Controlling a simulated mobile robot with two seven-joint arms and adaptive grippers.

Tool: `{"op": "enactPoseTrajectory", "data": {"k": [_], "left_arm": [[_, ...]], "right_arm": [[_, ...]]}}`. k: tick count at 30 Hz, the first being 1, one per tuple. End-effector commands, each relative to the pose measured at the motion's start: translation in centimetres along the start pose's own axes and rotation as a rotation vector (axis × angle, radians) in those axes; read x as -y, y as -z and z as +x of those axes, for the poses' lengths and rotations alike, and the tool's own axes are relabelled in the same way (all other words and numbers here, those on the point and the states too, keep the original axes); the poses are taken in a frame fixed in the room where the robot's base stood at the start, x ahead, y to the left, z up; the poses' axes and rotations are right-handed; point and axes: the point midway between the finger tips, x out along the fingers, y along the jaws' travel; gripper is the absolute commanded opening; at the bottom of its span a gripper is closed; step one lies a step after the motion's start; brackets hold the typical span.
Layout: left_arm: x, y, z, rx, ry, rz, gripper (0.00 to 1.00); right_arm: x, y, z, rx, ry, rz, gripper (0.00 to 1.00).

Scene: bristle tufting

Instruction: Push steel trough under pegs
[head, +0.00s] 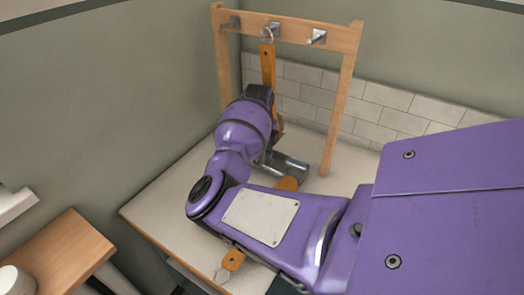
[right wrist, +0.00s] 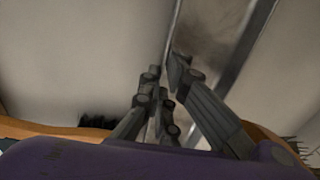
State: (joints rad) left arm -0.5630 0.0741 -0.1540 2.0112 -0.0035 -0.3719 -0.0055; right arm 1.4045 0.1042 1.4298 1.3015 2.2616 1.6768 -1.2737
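The steel trough (head: 289,165) lies on the pale bench top (head: 160,208), near the foot of a wooden rack (head: 344,95); my right arm hides part of it. Steel pegs, such as the right one (head: 316,37), line the rack's top bar. My right gripper (head: 266,158) is low beside the trough. In the right wrist view, its fingertips (right wrist: 166,72) are close together at the trough's rim (right wrist: 172,30). I cannot tell whether they pinch the wall or only touch it. My left gripper is out of view.
An orange-brown brush handle (head: 267,62) hangs by a ring from the middle peg. Another handle (head: 233,260) lies at the bench front, partly under my arm. Dark bristles (right wrist: 98,121) show in the wrist view. A tiled wall (head: 385,110) stands behind; a wooden surface (head: 62,250) is at lower left.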

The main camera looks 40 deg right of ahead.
Motion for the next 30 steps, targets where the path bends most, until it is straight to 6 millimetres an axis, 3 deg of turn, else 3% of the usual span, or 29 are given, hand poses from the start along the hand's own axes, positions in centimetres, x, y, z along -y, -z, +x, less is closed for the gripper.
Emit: {"op": "enactPoseTrajectory", "data": {"k": [8,15,25,30], "left_arm": [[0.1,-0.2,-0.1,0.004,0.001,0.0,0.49],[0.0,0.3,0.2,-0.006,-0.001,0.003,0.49],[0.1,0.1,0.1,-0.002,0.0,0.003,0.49],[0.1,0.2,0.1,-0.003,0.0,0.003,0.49]], "right_arm": [[0.0,-0.1,0.0,0.001,0.001,-0.001,0.0],[0.0,-0.1,0.0,0.001,0.001,-0.001,0.27],[0.0,-0.1,-0.3,0.002,0.001,0.0,0.27],[0.0,-0.2,-2.4,0.005,0.003,0.0,0.27]]}}
